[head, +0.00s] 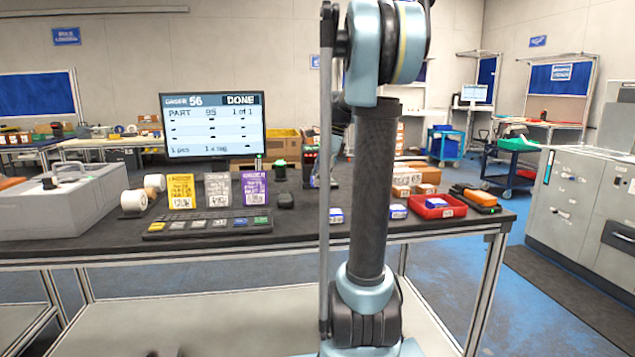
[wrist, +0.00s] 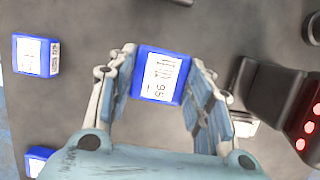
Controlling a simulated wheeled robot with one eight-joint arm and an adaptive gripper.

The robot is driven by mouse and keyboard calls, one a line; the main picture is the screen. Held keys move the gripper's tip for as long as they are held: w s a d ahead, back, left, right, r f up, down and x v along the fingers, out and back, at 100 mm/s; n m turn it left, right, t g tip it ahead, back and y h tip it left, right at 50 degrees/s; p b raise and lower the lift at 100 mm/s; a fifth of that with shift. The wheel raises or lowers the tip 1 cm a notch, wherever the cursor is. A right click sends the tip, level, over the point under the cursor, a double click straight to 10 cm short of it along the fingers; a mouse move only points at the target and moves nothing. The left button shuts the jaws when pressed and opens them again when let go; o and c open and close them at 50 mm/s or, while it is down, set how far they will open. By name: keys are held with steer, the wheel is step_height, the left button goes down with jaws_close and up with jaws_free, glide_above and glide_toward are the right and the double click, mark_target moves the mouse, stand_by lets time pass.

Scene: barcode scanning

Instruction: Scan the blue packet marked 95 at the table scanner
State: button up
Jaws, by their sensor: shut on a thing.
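The blue packet (wrist: 161,75) has a white label with a barcode and the number 95, which faces the wrist camera. My gripper (wrist: 164,82) is shut on it, one finger at each side. The table scanner (wrist: 285,100), dark with several red lights, is to the right of the packet in the wrist view, apart from it. In the head view the scanner (head: 311,166) shows partly behind my arm, and my arm hides the gripper and held packet. The monitor (head: 212,125) reads PART 95, 1 of 1, with DONE at its top right.
Two other blue packets (wrist: 36,56) (wrist: 38,160) lie at the left in the wrist view. A red tray (head: 437,206) holds a blue packet at the table's right. A keyboard (head: 210,227) and several coloured cards (head: 218,189) are left of my arm.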

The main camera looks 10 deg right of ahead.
steer(key=s+r, duration=0.8)
steer(key=s, duration=0.2)
steer(key=shift+s, duration=0.25)
